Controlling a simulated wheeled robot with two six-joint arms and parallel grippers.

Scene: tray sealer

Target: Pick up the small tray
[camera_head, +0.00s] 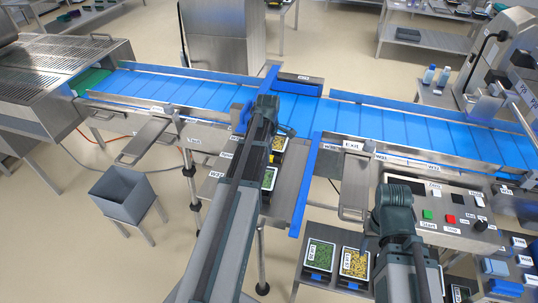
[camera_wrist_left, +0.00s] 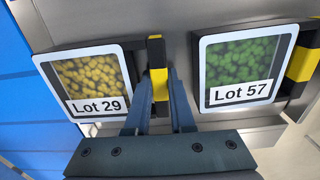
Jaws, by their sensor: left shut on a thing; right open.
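In the left wrist view, a small black-rimmed tray of yellow pieces labelled Lot 29 (camera_wrist_left: 92,78) has a black-and-yellow grip on its right side. My left gripper (camera_wrist_left: 158,82) is shut on this grip, one finger on each side. A similar tray of green pieces, Lot 57 (camera_wrist_left: 243,70), lies to the right, apart from the fingers. In the head view, the yellow tray (camera_head: 279,143) and green tray (camera_head: 269,178) show beside my left arm, which hides the left fingers. My right gripper (camera_head: 368,242) is open beside another yellow tray (camera_head: 353,264); its fingers are small here.
A blue conveyor (camera_head: 400,127) runs across behind the trays, with raised blue guides. Another green tray (camera_head: 319,254) stands on the lower front table. A control panel (camera_head: 445,215) is at right. A grey bin (camera_head: 122,193) stands at left; floor around it is free.

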